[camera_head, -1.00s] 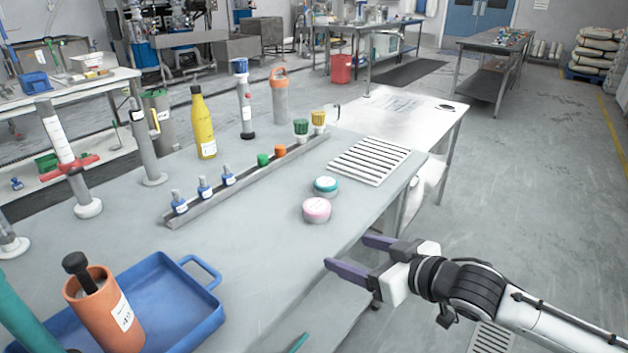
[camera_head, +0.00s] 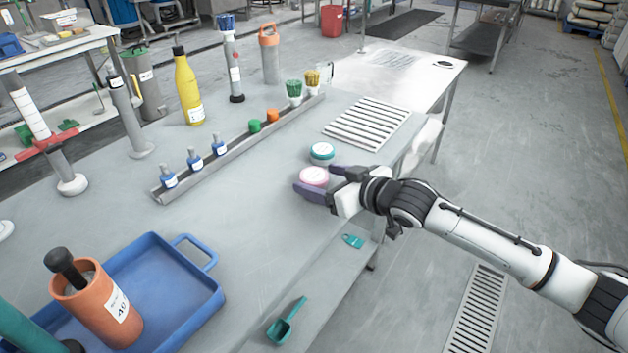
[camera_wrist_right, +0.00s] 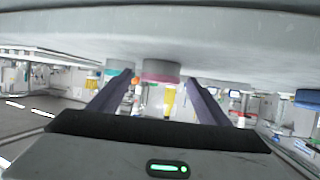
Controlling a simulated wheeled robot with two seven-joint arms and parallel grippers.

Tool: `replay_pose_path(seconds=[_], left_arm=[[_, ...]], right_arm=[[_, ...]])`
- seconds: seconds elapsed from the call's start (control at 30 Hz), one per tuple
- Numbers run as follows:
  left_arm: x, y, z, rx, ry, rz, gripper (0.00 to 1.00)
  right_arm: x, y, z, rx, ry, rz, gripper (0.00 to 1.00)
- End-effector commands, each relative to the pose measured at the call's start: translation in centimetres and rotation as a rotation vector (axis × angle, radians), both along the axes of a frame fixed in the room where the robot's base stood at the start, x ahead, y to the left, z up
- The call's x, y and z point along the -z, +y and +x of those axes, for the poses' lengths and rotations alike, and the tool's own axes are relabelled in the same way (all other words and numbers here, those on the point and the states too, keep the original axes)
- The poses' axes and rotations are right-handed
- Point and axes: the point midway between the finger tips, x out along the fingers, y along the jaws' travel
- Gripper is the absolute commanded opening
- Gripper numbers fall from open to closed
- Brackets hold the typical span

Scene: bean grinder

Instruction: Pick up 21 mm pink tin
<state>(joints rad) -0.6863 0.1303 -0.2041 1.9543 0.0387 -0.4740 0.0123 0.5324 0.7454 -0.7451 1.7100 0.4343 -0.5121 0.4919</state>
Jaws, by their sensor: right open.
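The pink tin (camera_head: 314,176) is a short round tin with a pale lid, standing near the right edge of the grey bench. It also shows in the right wrist view (camera_wrist_right: 160,71), between the two fingers and past their tips. My right gripper (camera_head: 318,181) is open at the tin, with one finger on its near side and the other on its far side. The near finger hides part of the tin's lower side. I cannot tell whether the fingers touch it. My left gripper is not in view.
A slatted white rack (camera_head: 367,124) lies beyond. A rail (camera_head: 240,147) with small bottles runs to the left. A blue tray (camera_head: 205,322) holds an orange container (camera_head: 92,308).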

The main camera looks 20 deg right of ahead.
Motion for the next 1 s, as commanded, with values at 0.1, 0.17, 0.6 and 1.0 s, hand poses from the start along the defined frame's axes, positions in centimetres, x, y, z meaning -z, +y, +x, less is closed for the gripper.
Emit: replay_pose_path(seconds=[0.1, 0.17, 0.6, 1.0], left_arm=[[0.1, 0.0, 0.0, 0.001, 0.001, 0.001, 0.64], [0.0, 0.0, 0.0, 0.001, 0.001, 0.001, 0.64], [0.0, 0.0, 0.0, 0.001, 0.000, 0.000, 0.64], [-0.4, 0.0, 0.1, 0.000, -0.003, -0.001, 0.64]], right_arm=[[0.2, 0.3, 0.6, -0.001, -0.001, 0.001, 0.71], [0.3, 0.3, 0.7, 0.000, 0.000, 0.000, 0.71], [0.2, 0.3, 0.6, -0.001, -0.001, 0.001, 0.25], [-2.3, 0.3, 0.7, -0.001, -0.006, 0.002, 0.25]])
